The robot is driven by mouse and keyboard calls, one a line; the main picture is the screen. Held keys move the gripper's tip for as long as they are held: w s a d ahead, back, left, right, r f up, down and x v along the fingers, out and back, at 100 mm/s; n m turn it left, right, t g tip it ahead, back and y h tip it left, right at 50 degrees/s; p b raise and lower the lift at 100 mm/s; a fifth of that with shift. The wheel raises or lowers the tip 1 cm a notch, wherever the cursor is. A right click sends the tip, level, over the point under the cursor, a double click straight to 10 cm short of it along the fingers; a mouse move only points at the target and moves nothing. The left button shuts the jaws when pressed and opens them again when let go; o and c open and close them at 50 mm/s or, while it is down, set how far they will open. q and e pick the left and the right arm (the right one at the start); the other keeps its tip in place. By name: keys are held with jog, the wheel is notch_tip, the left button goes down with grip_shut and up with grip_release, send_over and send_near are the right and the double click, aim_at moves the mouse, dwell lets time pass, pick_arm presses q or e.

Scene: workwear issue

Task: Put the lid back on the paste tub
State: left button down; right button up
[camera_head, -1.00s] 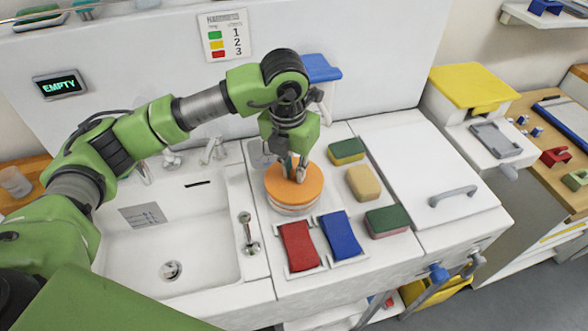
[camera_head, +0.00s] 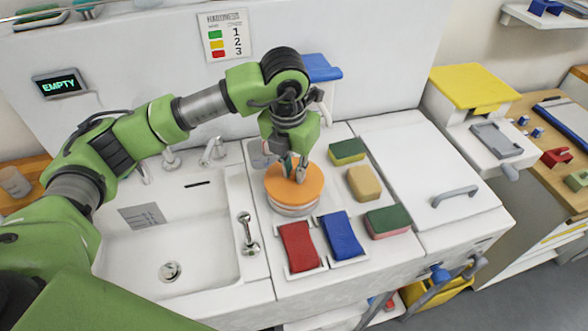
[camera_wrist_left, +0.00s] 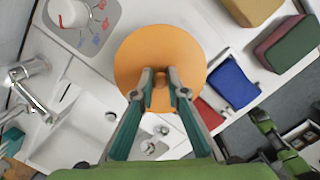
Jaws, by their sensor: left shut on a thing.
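The orange lid (camera_head: 309,183) is a round disc on top of the pale paste tub (camera_head: 293,210) on the white counter, right of the sink. It looks level, but I cannot tell whether it is fully seated. In the left wrist view the lid (camera_wrist_left: 190,55) fills the middle and hides most of what is under it. My left gripper (camera_head: 294,176) comes down from above and is shut on the small knob at the lid's centre. Its fingers (camera_wrist_left: 161,88) also show in the left wrist view.
A red cloth (camera_head: 298,247) and a blue cloth (camera_head: 341,236) lie just in front of the tub. Several sponges, one of them tan (camera_head: 364,183), lie to its right. The sink (camera_head: 190,235) is left, with a tap (camera_head: 213,150) behind. A white lidded unit (camera_head: 430,165) stands right.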

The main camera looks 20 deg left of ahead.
pick_arm(q)
jog(key=c, duration=1.4)
grip_release()
jog(key=shift+c, duration=0.2)
jog(key=shift+r, duration=0.15)
jog(key=shift+r+p, duration=1.65)
jog(key=shift+r, duration=1.7)
grip_shut()
jog(key=shift+f, duration=0.2)
